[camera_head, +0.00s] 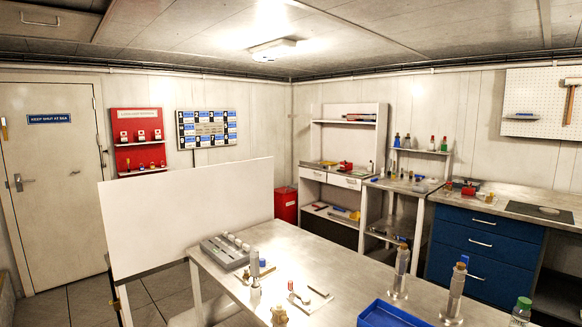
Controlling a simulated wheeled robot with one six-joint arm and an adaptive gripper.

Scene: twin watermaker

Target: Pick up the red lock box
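Several red things are in view, and I cannot tell for sure which is the lock box. A red box-shaped bin (286,204) stands on the floor in the far corner, partly hidden by the white panel. A small red object (345,166) lies on the white shelf unit's worktop at the back. Another small red object (467,191) lies on the counter above the blue drawers. A red wall board (138,123) on the left carries several small red and white items. My gripper does not show in this view.
A metal table (335,272) fills the foreground, bearing a grey rack (228,250), upright cylinders, small parts and a blue tray (390,314). A tall white panel (190,215) stands along its left side. Blue drawers (482,245) stand at right. Open floor shows at lower left.

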